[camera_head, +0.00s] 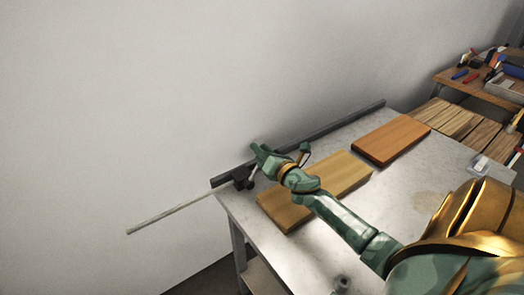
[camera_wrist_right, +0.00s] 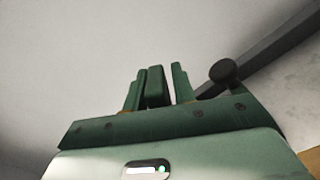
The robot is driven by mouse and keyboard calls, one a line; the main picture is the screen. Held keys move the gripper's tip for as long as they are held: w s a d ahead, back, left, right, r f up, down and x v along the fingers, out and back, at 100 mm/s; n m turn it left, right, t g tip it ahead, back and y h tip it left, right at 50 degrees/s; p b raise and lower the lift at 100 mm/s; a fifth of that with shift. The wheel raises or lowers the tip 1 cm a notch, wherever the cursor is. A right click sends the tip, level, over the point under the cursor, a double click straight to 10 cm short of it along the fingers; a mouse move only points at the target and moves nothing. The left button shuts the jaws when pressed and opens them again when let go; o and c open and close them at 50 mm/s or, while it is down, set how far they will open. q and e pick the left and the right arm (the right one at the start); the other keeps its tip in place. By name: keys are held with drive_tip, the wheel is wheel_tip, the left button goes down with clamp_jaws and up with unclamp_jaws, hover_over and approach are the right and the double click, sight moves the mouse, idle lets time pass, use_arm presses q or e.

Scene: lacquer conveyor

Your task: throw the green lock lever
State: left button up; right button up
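My right gripper (camera_head: 268,160) is at the near end of the dark rail, beside a black block. In the right wrist view its two green fingers (camera_wrist_right: 157,90) stand apart. A green upright piece, seemingly the lock lever (camera_wrist_right: 155,86), stands between them. It is close to the left finger, with a gap to the right finger. I cannot tell whether it touches. In the head view the gripper and lever blend in colour, and the lever's shape is mostly hidden. The black block (camera_head: 241,178) sits on the rail, with a thin pale rod running from it to the left. My left gripper is not in view.
The dark rail (camera_head: 335,124) runs along the wall at the back of the pale worktable (camera_head: 399,186). An orange-brown board (camera_head: 392,139) and a yellowish board (camera_head: 342,174) lie on the table. A dark round knob (camera_wrist_right: 225,71) stands right of the fingers. A cluttered shelf is farther right.

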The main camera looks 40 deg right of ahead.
clamp_jaws()
drive_tip(key=shift+a+r, duration=0.1)
drive_tip(key=w+a+n+p, duration=0.1)
drive_tip(key=a+n+p, duration=0.4)
drive_tip(key=a+n, duration=0.7)
drive_tip(key=shift+w+a+n+p, duration=0.2)
drive_tip(key=shift+n+p, duration=0.15)
drive_tip(key=shift+n, duration=0.65)
drive_tip(key=shift+f, duration=0.25)
drive_tip(key=shift+o, duration=1.8)
unclamp_jaws()
drive_tip(key=shift+a, duration=0.1)
